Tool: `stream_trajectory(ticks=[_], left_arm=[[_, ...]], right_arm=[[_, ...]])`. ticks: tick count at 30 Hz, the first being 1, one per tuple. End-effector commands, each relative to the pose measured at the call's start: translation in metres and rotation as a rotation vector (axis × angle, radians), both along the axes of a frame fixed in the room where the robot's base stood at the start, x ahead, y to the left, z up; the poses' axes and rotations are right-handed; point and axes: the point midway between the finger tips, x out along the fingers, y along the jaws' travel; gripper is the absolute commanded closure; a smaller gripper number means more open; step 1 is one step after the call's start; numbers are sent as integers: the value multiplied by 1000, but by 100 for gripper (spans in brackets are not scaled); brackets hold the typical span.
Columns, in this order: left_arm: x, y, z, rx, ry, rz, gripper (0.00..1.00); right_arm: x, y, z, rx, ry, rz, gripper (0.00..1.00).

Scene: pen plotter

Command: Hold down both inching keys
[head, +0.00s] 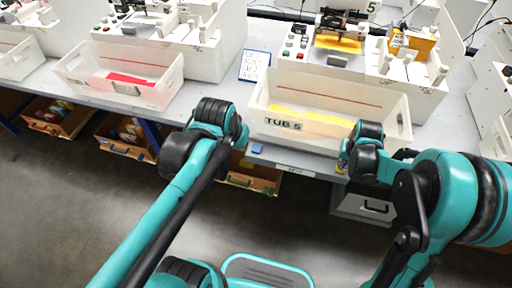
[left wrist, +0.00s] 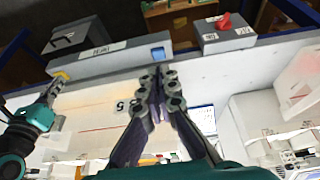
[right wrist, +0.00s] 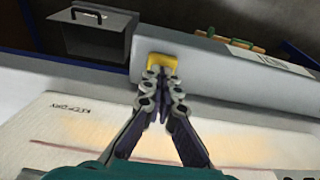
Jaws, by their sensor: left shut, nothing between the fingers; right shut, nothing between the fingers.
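The blue key (head: 257,148) is on the front edge of the bench below the TUB 5 bin; it also shows in the left wrist view (left wrist: 157,53). My left gripper (left wrist: 160,72) is shut and empty, its tips pointing at the blue key with a small gap in that picture. The yellow key (right wrist: 162,62) is on the same front edge, farther right in the head view (head: 341,167). My right gripper (right wrist: 161,76) is shut and empty, its tips at the yellow key's lower edge in the right wrist view. I cannot tell whether they touch or whether either key is pressed.
The TUB 5 bin (head: 402,127) stands on the bench in front of the plotter (head: 335,40). A grey box with a red knob (left wrist: 225,34) is beside the blue key's housing in the left wrist view. Open drawers (head: 262,178) are under the bench.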

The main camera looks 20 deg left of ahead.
Motion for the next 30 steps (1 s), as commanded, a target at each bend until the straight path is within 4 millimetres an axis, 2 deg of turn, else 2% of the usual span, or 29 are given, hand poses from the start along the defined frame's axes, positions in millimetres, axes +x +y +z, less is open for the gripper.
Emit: stream_trajectory(ticks=[1,8,15,21,30], left_arm=[[13,-1,0,0,28,0,100],[61,-5,-17,0,169,-1,100],[107,-10,-51,2,309,-1,100],[130,-13,-77,4,388,0,100],[137,-14,-98,5,420,0,100]], right_arm=[[0,0,0,0,-1,0,100],[0,0,0,0,-1,0,100],[0,0,0,0,-1,0,100],[0,0,0,0,-1,0,100],[0,0,0,0,-1,0,100]])
